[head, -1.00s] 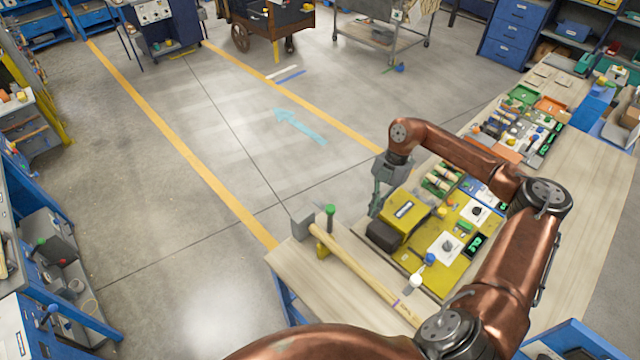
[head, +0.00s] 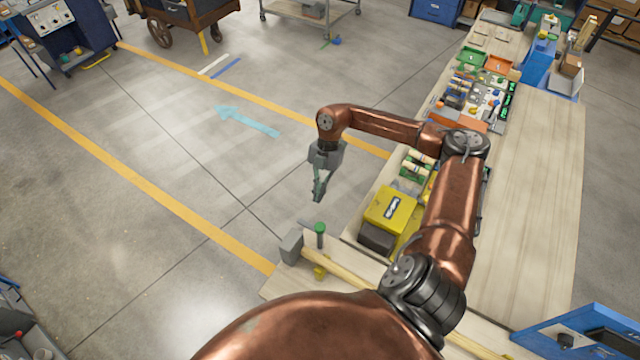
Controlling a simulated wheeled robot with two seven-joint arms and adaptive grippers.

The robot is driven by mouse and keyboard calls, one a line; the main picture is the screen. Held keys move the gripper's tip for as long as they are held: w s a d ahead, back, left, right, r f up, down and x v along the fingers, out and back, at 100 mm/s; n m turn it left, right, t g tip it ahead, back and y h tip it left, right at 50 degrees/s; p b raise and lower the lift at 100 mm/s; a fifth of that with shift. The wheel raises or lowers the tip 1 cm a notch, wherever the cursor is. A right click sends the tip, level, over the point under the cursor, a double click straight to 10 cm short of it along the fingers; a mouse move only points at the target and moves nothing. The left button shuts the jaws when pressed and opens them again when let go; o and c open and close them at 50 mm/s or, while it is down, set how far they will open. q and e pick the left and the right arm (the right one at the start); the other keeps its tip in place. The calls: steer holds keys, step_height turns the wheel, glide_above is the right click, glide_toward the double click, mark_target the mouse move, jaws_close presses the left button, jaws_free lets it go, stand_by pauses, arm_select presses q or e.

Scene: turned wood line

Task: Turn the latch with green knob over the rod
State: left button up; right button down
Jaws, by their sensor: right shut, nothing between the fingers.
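The latch's green knob (head: 320,228) stands on top of a short grey post near the left end of the bench. The pale wooden rod (head: 345,270) runs from there toward the lower right, with a grey block (head: 290,246) at its left end. A small yellow piece (head: 320,271) sits beside the rod below the knob. My copper arm hides much of the rod's middle. My right gripper (head: 318,196) is shut and empty, pointing down above and beyond the green knob, apart from it. My left gripper is not in view.
A yellow box (head: 391,208) with a dark block (head: 377,238) in front stands right of the knob. Trays of parts (head: 470,95) lie farther along the bench (head: 535,170). Open floor lies left of the bench edge. A blue cabinet (head: 590,335) is at the lower right.

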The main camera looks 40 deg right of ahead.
mark_target(311, 224)
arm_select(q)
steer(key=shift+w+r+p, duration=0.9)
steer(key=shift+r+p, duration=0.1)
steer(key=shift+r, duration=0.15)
arm_select(e)
steer(key=s+a+f, duration=0.2)
steer(key=a+f, duration=0.2)
steer(key=a, duration=0.1)
